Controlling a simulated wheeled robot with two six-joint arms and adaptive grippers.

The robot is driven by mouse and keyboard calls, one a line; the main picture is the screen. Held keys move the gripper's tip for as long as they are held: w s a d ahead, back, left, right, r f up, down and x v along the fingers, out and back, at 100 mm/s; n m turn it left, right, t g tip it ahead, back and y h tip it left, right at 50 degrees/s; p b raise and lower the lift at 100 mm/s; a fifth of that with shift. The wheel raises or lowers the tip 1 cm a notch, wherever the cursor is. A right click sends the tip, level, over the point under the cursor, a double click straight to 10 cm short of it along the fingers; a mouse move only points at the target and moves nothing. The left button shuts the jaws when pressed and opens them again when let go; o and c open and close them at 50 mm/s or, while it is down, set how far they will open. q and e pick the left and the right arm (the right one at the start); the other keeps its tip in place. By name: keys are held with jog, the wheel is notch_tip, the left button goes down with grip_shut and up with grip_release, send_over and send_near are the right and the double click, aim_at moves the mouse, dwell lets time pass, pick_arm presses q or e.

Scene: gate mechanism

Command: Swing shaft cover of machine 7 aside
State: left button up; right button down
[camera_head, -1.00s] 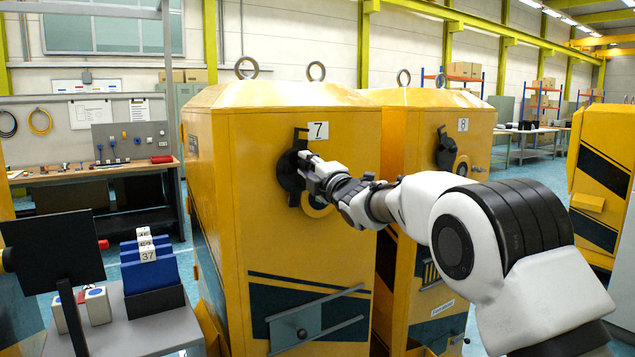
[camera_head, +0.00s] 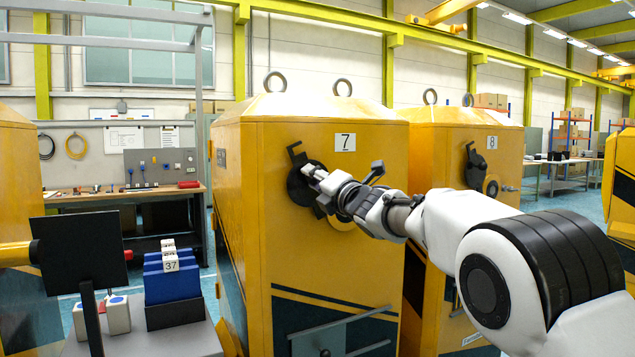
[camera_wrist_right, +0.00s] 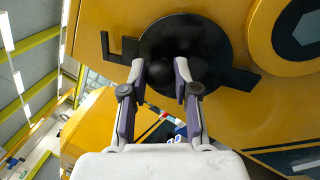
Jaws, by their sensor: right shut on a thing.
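Machine 7 is the yellow cabinet (camera_head: 262,190) in the middle of the head view, with a white "7" plate (camera_head: 345,142). Its shaft cover (camera_head: 299,186) is a black round disc with a hooked arm on the upper left of the front face. A yellow ring shows partly beside it, uncovered in the wrist view (camera_wrist_right: 298,35). In the wrist view the cover (camera_wrist_right: 205,45) fills the top centre, between and behind the fingertips (camera_wrist_right: 163,75). My left gripper is not seen.
Machine 8 (camera_head: 465,150) stands close on the right with its own black cover. A workbench (camera_head: 100,198) stands behind.

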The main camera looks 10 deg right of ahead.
jog(key=c, duration=1.1)
grip_release()
jog(key=shift+a, duration=0.15)
jog(key=shift+c, duration=0.2)
jog(key=v, duration=1.2)
jog(key=shift+f, duration=0.15)
